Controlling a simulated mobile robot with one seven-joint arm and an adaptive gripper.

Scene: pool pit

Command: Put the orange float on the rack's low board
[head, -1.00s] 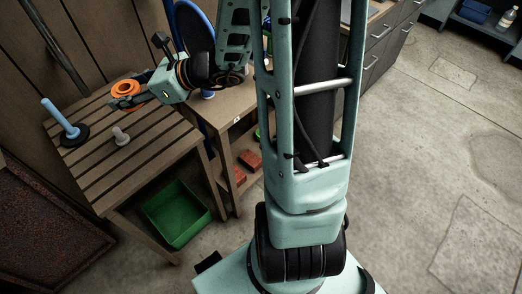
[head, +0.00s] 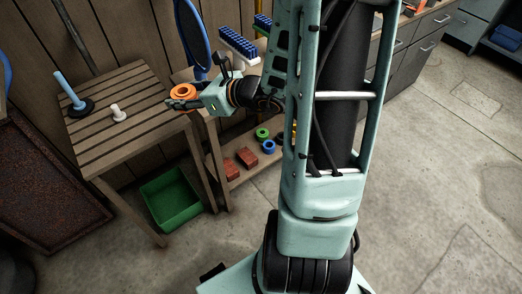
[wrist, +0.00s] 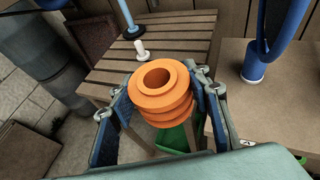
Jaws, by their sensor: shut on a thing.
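The orange float (head: 183,91), a ribbed ring with a central hole, is between the fingers of my gripper (head: 183,101). In the wrist view the float (wrist: 156,92) is upright, with a finger on each side. My gripper is shut on it and holds it near the right edge of the slatted table, on the side facing the rack. The rack's low board (head: 236,181) is below and to the right of my gripper in the head view. My arm hides part of the rack.
The slatted table (head: 110,140) bears a blue peg on a black base (head: 72,93) and a white peg (head: 118,113). Red blocks (head: 247,157), a green ring (head: 262,133) and a blue ring (head: 269,147) lie on the low board. A green bin (head: 172,200) stands on the floor.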

